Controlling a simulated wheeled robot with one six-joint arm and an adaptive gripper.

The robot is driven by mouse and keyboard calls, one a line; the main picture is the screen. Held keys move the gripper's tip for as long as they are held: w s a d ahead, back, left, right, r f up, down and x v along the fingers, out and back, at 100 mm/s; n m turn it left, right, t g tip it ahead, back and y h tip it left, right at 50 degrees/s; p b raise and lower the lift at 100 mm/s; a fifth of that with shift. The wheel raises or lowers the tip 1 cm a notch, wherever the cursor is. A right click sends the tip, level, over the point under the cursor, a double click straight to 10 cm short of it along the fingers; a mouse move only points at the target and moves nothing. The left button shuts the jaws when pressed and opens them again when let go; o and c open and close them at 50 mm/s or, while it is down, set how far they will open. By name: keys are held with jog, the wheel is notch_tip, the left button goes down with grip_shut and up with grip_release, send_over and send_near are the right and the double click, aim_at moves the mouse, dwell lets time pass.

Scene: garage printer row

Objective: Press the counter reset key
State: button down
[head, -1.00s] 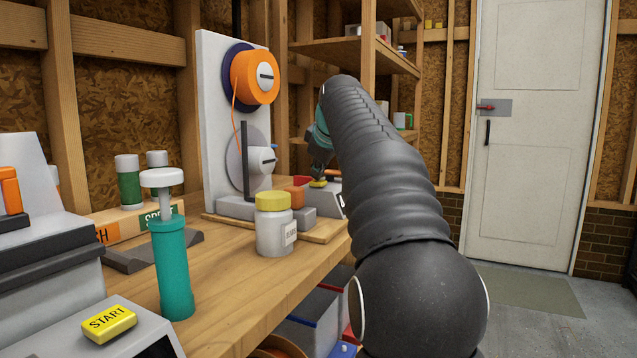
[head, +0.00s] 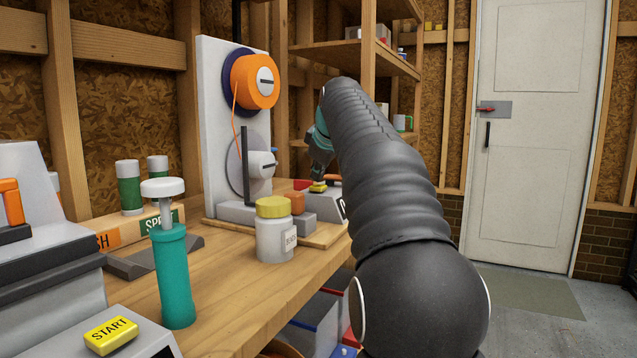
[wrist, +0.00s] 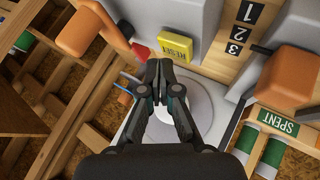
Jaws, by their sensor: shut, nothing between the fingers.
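The yellow key marked RESET (wrist: 175,45) sits on a pale housing in the wrist view, just beyond my fingertips. In the head view the yellow key (head: 318,187) is small, at the back of the bench beside my arm. My gripper (wrist: 160,72) is shut and empty, its tips together at the near edge of the key. In the head view my gripper (head: 319,177) points down right over the key. I cannot tell whether the tips touch it. My arm hides part of the housing.
Number tiles (wrist: 240,30) stand beside the key in the wrist view. A yellow-lidded jar (head: 275,232), a teal pump (head: 173,275) and a yellow START key (head: 111,335) are nearer on the bench. A spool stand (head: 217,120) rises left of my gripper.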

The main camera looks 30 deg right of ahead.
aim_at(318, 186)
jog(key=shift+r, duration=0.25)
notch_tip(318, 186, up, 5)
jog(key=p, duration=0.4)
jog(key=shift+p, duration=0.4)
dwell(0.6)
